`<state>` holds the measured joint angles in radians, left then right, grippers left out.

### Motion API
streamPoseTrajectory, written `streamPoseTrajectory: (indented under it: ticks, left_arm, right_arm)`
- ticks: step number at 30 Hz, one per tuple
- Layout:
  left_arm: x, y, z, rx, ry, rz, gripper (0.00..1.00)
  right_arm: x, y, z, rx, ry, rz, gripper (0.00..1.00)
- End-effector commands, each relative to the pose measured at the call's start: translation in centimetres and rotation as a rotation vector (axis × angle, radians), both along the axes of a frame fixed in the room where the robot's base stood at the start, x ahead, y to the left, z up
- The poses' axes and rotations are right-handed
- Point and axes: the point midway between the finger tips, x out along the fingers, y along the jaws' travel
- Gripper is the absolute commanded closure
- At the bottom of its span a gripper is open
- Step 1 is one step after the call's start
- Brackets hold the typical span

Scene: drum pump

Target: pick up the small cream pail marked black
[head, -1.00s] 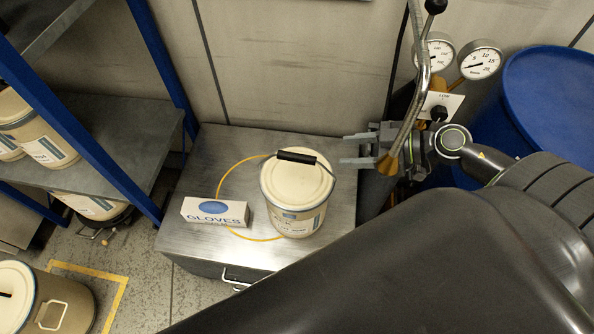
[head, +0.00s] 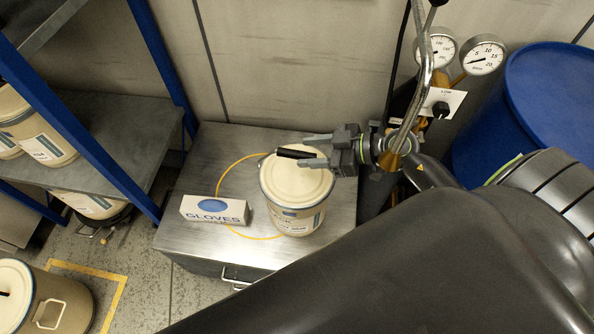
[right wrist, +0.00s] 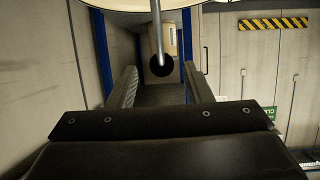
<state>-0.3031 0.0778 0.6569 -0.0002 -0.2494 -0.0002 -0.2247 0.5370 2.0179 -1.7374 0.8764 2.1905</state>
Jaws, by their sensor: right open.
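A small cream pail (head: 298,205) stands upright on the grey metal cabinet top, with a pale lid, a blue-and-white label and a bail with a black grip (head: 297,154). The label's word is too small to read surely. My right gripper (head: 312,150) is open at the far right edge of the lid, fingers pointing left, with the black grip's right end at or between the fingertips. In the right wrist view the grip (right wrist: 159,66) shows end-on between the two open fingers (right wrist: 162,85); contact cannot be told. My left gripper is not in view.
A gas regulator with gauges (head: 482,55) and a blue drum (head: 555,85) stand at right. A blue-framed shelf (head: 110,125) with more pails is at left.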

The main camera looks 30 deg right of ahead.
Motion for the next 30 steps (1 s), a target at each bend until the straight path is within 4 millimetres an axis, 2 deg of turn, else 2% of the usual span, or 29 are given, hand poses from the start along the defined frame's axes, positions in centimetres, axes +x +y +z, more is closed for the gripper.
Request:
streamPoseTrajectory:
  ticks: [3,9,18,28,30]
  left_arm:
    - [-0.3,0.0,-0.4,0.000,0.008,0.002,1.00]
    - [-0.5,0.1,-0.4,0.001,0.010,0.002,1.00]
    - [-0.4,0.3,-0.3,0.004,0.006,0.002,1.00]
    - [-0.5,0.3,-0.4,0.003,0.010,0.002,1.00]
    - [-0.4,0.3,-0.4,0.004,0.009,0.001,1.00]
  right_arm:
    - [0.7,1.3,-0.8,0.006,-0.002,-0.001,0.55]
    - [1.9,2.7,-1.5,0.003,-0.001,-0.001,0.55]
    - [2.0,2.9,-1.6,0.001,0.000,0.001,0.55]
    - [2.0,2.9,-1.6,0.001,0.000,0.001,0.96]
    - [2.0,2.9,-1.6,0.001,0.000,0.001,1.00]
